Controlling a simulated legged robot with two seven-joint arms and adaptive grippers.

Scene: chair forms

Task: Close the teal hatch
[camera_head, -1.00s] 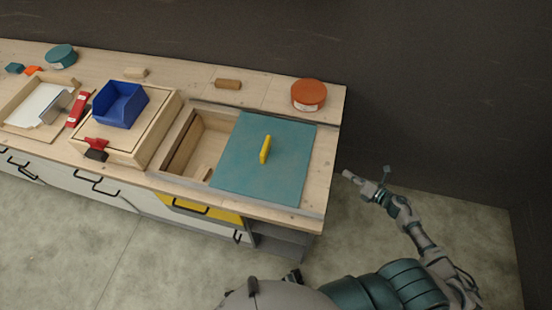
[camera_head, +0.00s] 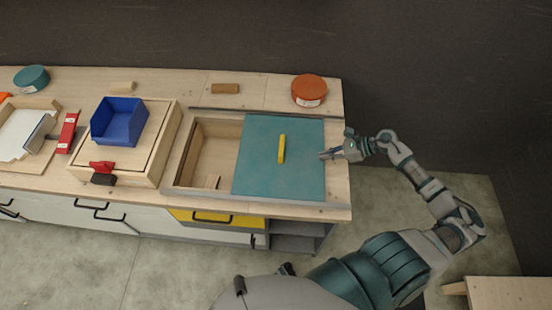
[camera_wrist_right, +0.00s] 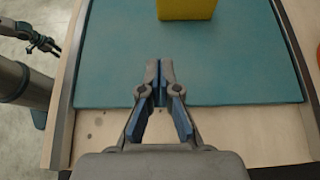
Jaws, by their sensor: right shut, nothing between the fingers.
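The teal hatch (camera_head: 262,172) is a flat sliding panel with a yellow handle (camera_head: 282,149) standing on it. It covers the right part of a framed opening, and the left part of the opening (camera_head: 216,152) is uncovered. My right gripper (camera_head: 322,156) is shut and empty at the hatch's right edge. In the right wrist view the closed fingertips (camera_wrist_right: 160,64) overlap the teal panel (camera_wrist_right: 110,60), short of the yellow handle (camera_wrist_right: 187,9). I cannot tell whether they touch the panel.
Left of the opening, a blue bin (camera_head: 119,122) sits on a wooden box (camera_head: 152,150). An orange round tin (camera_head: 309,90) and a small wooden block (camera_head: 225,88) stand behind. A wooden surface (camera_head: 510,292) is at the lower right.

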